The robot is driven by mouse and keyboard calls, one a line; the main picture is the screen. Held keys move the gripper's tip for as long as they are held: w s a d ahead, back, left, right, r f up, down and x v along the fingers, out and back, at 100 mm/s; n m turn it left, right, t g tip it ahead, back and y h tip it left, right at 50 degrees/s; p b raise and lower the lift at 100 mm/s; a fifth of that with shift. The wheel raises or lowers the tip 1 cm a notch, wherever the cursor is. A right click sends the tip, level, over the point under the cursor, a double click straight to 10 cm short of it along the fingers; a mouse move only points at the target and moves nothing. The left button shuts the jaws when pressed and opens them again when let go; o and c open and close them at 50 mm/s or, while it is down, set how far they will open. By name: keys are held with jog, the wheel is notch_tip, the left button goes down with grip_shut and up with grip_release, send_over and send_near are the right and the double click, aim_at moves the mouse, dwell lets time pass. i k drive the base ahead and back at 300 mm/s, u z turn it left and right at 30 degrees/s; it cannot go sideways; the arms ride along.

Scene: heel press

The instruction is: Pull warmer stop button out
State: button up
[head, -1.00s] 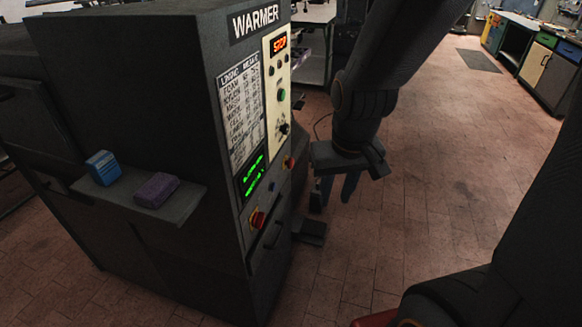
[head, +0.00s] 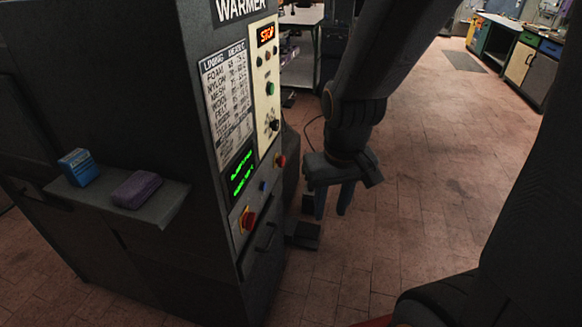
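The warmer (head: 120,130) is a dark cabinet at the left with a "WARMER" label. Its narrow front panel faces right and shows "STOP" on a lit display (head: 266,35). A large red stop button (head: 248,219) with a yellow surround sits low on the panel. A smaller red button (head: 280,160) sits higher, near the panel's right edge. I cannot tell how deep either is pressed. My gripper (head: 332,210) hangs with blue fingers pointing down, to the right of the panel and apart from it. A gap shows between the fingers, and nothing is seen in them.
A side shelf (head: 165,207) holds a blue box (head: 78,167) and a purple block (head: 137,189). A dark pedal-like part (head: 302,234) is low beside the panel. A cabinet handle is below the stop button. Brick floor (head: 420,200) to the right is clear.

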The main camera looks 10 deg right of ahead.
aim_at(281, 161)
jog(key=z, duration=1.45)
jog(key=i, duration=0.35)
jog(key=u, duration=1.15)
